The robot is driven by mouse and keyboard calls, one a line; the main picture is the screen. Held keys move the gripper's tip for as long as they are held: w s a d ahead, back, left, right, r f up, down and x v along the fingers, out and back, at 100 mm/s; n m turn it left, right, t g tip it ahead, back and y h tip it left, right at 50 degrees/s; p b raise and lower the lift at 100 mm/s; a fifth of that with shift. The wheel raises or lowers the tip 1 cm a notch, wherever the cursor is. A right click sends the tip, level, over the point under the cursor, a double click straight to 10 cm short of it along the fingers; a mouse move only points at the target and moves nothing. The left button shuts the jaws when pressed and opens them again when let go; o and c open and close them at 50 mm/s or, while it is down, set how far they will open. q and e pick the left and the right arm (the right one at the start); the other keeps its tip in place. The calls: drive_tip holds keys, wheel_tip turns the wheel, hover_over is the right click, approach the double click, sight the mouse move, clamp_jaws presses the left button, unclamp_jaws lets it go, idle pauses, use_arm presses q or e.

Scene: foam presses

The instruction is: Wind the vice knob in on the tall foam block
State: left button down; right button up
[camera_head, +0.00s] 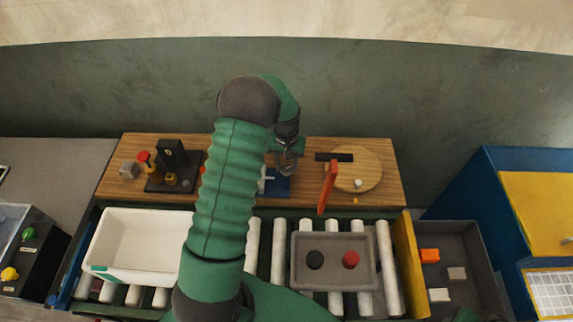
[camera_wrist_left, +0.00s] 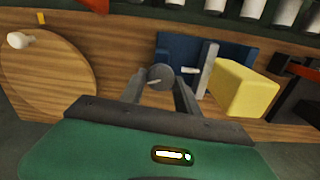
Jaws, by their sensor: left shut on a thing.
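The blue vice (camera_head: 279,188) stands on the wooden bench, partly hidden by my left arm in the head view. In the left wrist view the vice (camera_wrist_left: 178,48) has a pale grey jaw plate (camera_wrist_left: 208,68), and a yellow foam block (camera_wrist_left: 243,90) stands just right of that plate. I cannot tell whether plate and foam touch. The round dark grey knob (camera_wrist_left: 160,76) sits between the fingers of my left gripper (camera_wrist_left: 161,88), which is shut on it. In the head view the left gripper (camera_head: 287,165) is above the vice.
A round wooden board (camera_head: 365,175) and an orange-red lever (camera_head: 327,187) with a dark handle are right of the vice. A black press (camera_head: 171,165) stands left. A white bin (camera_head: 140,245) and a grey tray (camera_head: 333,260) sit on the rollers in front.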

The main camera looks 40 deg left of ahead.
sight(287, 168)
use_arm(q)
drive_tip(key=shift+s+d+f, duration=0.15)
drive_tip(key=c, duration=0.9)
unclamp_jaws()
wheel_tip(287, 168, up, 17)
drive_tip(key=b, duration=0.2)
drive_tip(key=shift+f+b, duration=0.15)
drive_tip(key=shift+b, duration=0.25)
